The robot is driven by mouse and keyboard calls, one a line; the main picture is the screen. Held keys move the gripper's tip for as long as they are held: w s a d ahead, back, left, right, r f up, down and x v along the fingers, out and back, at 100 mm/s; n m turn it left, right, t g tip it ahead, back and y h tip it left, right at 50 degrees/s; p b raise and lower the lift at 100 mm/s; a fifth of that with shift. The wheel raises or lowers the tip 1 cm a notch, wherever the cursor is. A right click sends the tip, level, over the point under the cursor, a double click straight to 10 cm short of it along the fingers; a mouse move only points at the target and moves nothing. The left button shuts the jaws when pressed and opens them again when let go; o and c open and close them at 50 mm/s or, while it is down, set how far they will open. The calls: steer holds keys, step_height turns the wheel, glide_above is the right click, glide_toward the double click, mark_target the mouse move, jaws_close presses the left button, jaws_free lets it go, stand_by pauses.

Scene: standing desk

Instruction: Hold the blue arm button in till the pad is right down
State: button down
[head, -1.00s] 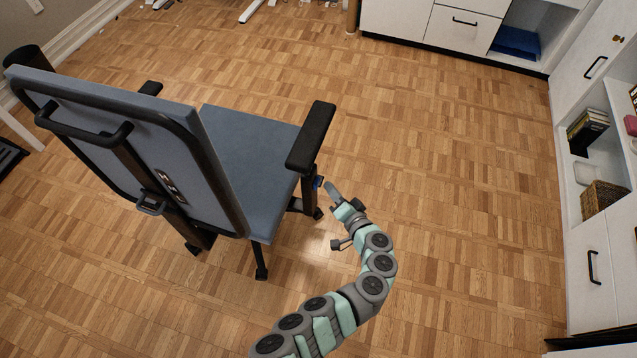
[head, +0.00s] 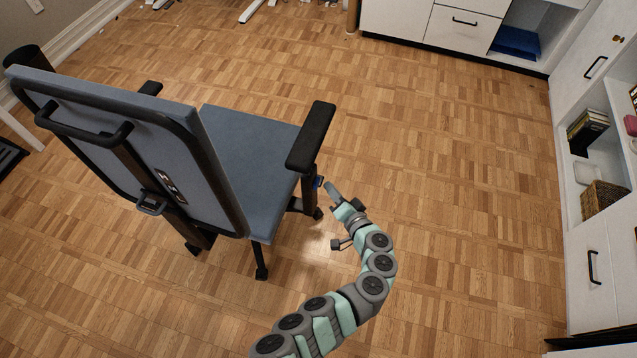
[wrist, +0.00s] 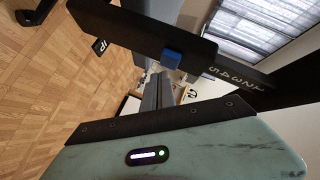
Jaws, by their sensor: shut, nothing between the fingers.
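The office chair's right armrest pad (head: 312,137) is black and stands well above the seat on its post. The blue button (head: 319,181) is on the post just under the pad. It also shows in the wrist view (wrist: 171,58), close beneath the dark pad (wrist: 140,32). My gripper (head: 330,187) is shut and empty, its tips pointing at the button from the right. In the wrist view the closed fingers (wrist: 158,90) reach up to just short of the button. A small gap seems to remain; I cannot tell contact for certain. The post carries a white number scale (wrist: 236,77).
The chair's blue-grey seat (head: 252,152) and backrest (head: 120,140) lie left of my gripper. The parquet floor (head: 440,210) to the right is open. White cabinets (head: 595,240) line the right side and the back.

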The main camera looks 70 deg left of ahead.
stand_by(0.4)
steer(key=shift+s+a, duration=0.35)
steer(key=shift+s+a, duration=0.35)
steer(key=shift+s, duration=0.05)
stand_by(2.3)
steer(key=shift+w+d, duration=0.1)
steer(key=shift+w, duration=0.05)
steer(key=shift+w+d+b, duration=0.55)
steer(key=shift+w+d+b, duration=1)
steer(key=shift+w+d, duration=0.7)
steer(key=shift+w, duration=0.2)
